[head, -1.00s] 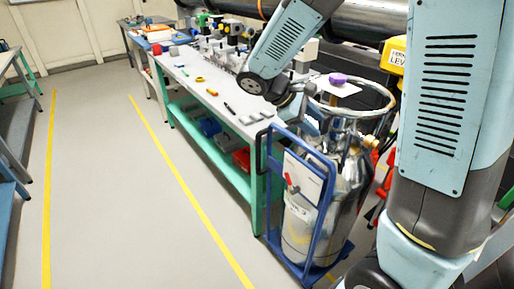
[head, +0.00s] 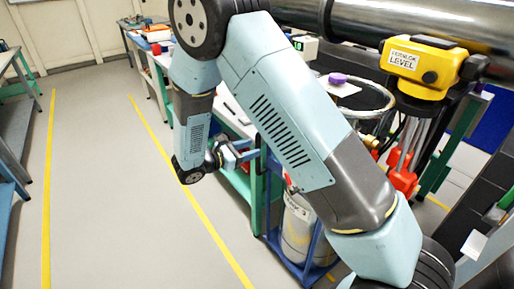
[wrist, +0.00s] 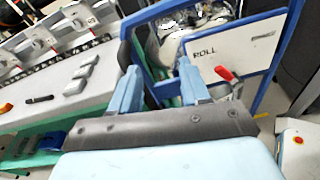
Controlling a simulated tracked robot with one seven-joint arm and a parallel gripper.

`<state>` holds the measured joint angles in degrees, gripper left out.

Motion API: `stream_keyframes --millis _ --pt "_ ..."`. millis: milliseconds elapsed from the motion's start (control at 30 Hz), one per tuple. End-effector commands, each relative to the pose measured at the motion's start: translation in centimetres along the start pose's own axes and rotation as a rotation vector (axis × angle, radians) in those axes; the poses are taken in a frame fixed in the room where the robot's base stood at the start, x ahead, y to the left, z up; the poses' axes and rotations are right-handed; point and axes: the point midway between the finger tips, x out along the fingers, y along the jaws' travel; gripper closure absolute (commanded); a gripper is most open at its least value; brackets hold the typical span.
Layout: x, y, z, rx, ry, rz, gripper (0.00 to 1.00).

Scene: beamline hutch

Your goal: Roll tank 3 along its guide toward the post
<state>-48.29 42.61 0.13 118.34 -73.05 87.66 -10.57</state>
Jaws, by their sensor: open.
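A silver tank (head: 298,230) stands upright in a blue frame (head: 273,228) at the bench's near end, mostly hidden behind my arm. In the wrist view the blue frame (wrist: 282,55) carries a white panel (wrist: 238,45) marked "ROLL" with a red-handled lever (wrist: 228,75). My gripper (head: 254,155) is open, just left of the frame. In the wrist view its fingers (wrist: 160,85) point toward the frame, with nothing clearly between them. I cannot identify the post.
A bench (head: 233,112) with green legs stands left of the tank. A yellow level instrument (head: 412,65) stands right of the tank. The floor (head: 110,200) at left is clear.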

Motion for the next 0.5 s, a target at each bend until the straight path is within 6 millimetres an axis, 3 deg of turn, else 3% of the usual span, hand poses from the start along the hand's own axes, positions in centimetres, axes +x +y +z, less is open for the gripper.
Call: stream_keyframes --millis 33,200,500 --pt "-0.8 0.3 -1.4 -0.031 -0.020 0.038 0.54" --pt "-3.0 1.3 -4.7 -0.101 -0.078 0.142 0.54" --pt "-4.5 1.9 -7.1 -0.148 -0.120 0.222 0.54"
